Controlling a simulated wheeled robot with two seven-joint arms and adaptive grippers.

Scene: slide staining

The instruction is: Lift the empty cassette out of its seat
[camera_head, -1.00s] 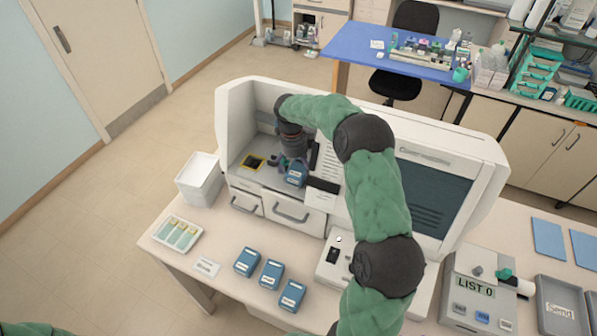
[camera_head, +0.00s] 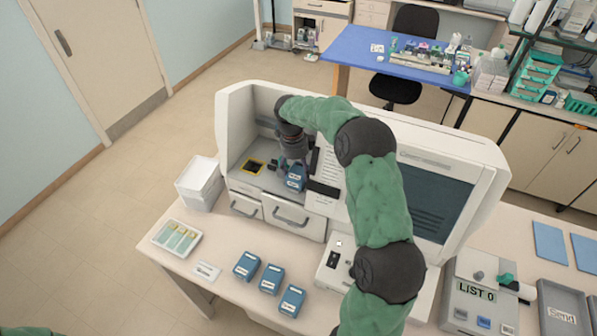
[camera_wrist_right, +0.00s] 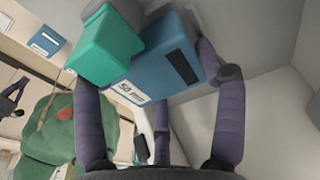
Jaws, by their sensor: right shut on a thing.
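A blue cassette (camera_head: 296,181) with a white label is inside the open left bay of the white machine. It also shows large in the wrist view (camera_wrist_right: 160,68). My right gripper (camera_head: 292,164) reaches down into the bay from above and is shut on this cassette. In the wrist view its purple fingers (camera_wrist_right: 145,58) lie on either side of it. A teal block (camera_wrist_right: 103,48) is against the cassette there. The seat under the cassette is hidden, and I cannot tell whether its bottom is clear of it. My left gripper is not in view.
The bay wall and the white machine (camera_head: 450,150) stand close to the right of my gripper. Blue cassettes (camera_head: 271,279) stand on the bench in front. A slide tray (camera_head: 177,237) and white bin (camera_head: 199,183) are at left.

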